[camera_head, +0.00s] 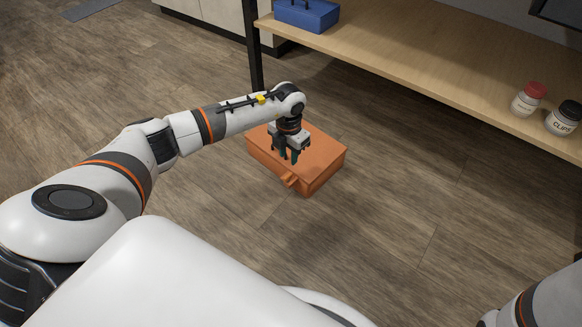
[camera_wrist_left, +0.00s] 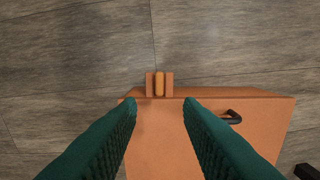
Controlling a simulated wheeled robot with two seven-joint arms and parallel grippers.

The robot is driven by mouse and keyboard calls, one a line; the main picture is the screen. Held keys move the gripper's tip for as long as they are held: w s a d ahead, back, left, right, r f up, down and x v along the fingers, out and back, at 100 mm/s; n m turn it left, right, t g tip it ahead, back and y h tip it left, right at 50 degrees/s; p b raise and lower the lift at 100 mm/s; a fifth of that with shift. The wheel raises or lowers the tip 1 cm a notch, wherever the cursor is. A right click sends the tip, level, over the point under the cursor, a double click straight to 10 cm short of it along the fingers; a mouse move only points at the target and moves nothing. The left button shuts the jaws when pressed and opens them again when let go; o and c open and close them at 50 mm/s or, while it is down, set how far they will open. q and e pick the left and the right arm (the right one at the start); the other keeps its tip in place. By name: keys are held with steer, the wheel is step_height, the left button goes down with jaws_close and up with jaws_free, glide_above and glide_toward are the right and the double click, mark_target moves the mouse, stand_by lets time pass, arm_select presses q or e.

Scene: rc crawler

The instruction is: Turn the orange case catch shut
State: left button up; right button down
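The orange case (camera_head: 322,160) lies closed on the wood floor, below the shelf. Its catch (camera_head: 289,180) sticks out from the near edge. In the left wrist view, the catch (camera_wrist_left: 160,84) is a small lighter orange bar between two orange side pieces, at the edge of the case (camera_wrist_left: 155,140). My left gripper (camera_head: 285,158) points down over the case lid. In the left wrist view its two green fingers (camera_wrist_left: 160,112) are spread apart with nothing between them, short of the catch. My right gripper is out of view; only part of my right arm shows at the lower right.
A wooden shelf (camera_head: 400,75) runs along the back right, holding a blue case (camera_head: 307,15), a red-lidded jar (camera_head: 528,99) and a black-lidded jar labelled CLIPS (camera_head: 564,119). A black shelf post (camera_head: 254,60) stands behind the orange case. The floor in front is clear.

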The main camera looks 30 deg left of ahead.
mark_target(289, 175)
arm_select(q)
step_height(289, 175, down, 9)
steer(key=b, duration=0.4)
steer(key=shift+b, duration=0.3)
steer(key=shift+r, duration=0.1)
jaws_close()
